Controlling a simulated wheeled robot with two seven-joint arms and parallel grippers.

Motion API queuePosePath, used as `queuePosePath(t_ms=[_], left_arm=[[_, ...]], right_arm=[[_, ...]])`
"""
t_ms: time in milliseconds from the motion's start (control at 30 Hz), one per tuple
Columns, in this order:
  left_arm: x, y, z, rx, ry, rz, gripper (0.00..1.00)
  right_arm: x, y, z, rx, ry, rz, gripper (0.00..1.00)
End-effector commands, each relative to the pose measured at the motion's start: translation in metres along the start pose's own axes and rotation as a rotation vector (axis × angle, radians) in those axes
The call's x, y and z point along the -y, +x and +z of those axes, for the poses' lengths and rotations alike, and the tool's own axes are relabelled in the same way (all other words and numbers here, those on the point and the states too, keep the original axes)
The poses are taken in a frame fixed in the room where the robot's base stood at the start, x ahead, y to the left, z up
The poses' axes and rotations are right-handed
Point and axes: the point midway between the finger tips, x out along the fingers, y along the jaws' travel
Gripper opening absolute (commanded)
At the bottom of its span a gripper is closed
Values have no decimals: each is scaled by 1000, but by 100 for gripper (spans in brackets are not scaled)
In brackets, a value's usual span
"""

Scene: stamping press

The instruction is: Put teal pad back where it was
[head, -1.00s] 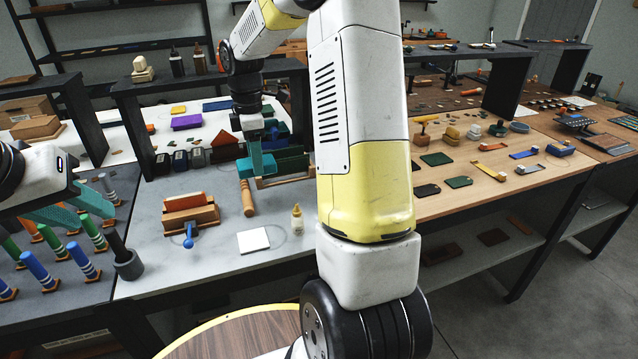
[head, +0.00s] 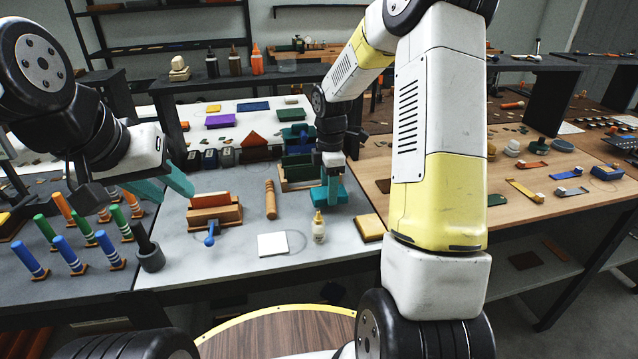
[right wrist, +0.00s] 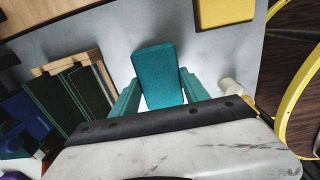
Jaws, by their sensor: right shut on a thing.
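The teal pad (right wrist: 158,75) is between the teal fingers of my right gripper (right wrist: 155,95), which is shut on it. In the head view the right gripper (head: 332,185) points down with the pad (head: 318,196), over the grey table just right of the wooden tray. Whether the pad touches the table cannot be told. The wooden tray (head: 287,187) holds dark green pads, seen at left in the wrist view (right wrist: 76,62). My left gripper (head: 168,188) is open and empty at the left, above the table.
A glue bottle (head: 319,230), a white square (head: 272,244) and a yellow block (head: 370,228) stand near the front edge. A wooden holder with a blue-knobbed handle (head: 214,217) and a wooden roller (head: 270,200) lie left. Several colored handles stand at far left.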

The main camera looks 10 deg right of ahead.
Motion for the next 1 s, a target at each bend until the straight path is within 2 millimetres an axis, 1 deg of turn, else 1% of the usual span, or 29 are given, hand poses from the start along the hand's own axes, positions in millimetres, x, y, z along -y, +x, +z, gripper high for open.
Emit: queuePosePath(t_ms=[33, 133, 467, 500, 567, 600, 900, 1000], left_arm=[[0, 0, 0, 0, 0, 0, 36], [0, 0, 0, 0, 0, 0, 36], [0, 0, 0, 0, 0, 0, 36], [0, 0, 0, 0, 0, 0, 36], [0, 0, 0, 0, 0, 0, 36], [0, 0, 0, 0, 0, 0, 36], [0, 0, 0, 0, 0, 0, 36], [0, 0, 0, 0, 0, 0, 36]], right_arm=[[1, 9, 0, -1, -1, -4, 0], [0, 20, 0, -1, -1, -1, 0], [0, 23, 0, 0, -1, -1, 0], [0, 24, 0, 0, -1, -1, 55], [0, 23, 0, 0, -1, -1, 67], [0, 23, 0, 0, -1, -1, 75], [0, 22, 0, 0, 0, 0, 75], [0, 17, 0, 0, 0, 2, 75]])
